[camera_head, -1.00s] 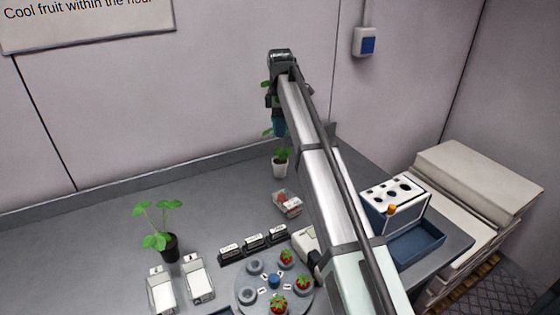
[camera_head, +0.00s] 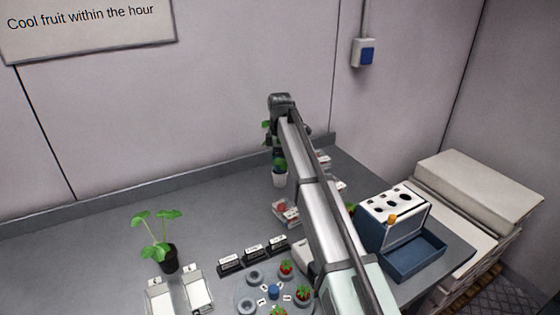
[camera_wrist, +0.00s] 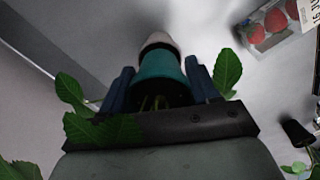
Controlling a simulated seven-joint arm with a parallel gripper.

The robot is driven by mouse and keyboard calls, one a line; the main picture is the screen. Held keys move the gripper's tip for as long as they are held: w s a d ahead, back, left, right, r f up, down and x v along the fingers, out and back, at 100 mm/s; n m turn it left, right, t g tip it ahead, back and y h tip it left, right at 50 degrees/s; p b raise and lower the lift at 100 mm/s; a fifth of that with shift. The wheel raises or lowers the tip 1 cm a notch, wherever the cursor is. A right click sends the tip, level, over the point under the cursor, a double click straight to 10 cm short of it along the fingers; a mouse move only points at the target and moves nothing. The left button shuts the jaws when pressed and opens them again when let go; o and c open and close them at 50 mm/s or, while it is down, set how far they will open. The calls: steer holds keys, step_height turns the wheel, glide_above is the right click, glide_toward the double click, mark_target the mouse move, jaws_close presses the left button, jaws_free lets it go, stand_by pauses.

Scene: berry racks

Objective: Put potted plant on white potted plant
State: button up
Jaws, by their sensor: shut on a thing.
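My gripper (camera_wrist: 160,88) is shut on a potted plant with a teal pot (camera_wrist: 158,66). Green leaves (camera_wrist: 100,128) of the held plant spread around the fingers. In the head view, my gripper (camera_head: 279,143) hangs above the white potted plant (camera_head: 280,181) at the back of the bench. In the wrist view, the white pot (camera_wrist: 158,40) shows just past the teal pot's far end. The two overlap in both views, and I cannot tell whether they touch.
A dark potted plant (camera_head: 168,260) stands at the left. A clear punnet of strawberries (camera_head: 285,211), black label holders (camera_head: 254,253) and a round rack (camera_head: 246,293) lie nearer. A blue tray (camera_head: 413,255) and holed box (camera_head: 394,206) stand right. The back-left bench is clear.

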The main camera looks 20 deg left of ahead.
steer(key=shift+f, duration=0.15)
steer(key=o, duration=1.1)
step_height(320, 180, up, 12)
steer(key=shift+r, duration=0.1)
stand_by(0.4)
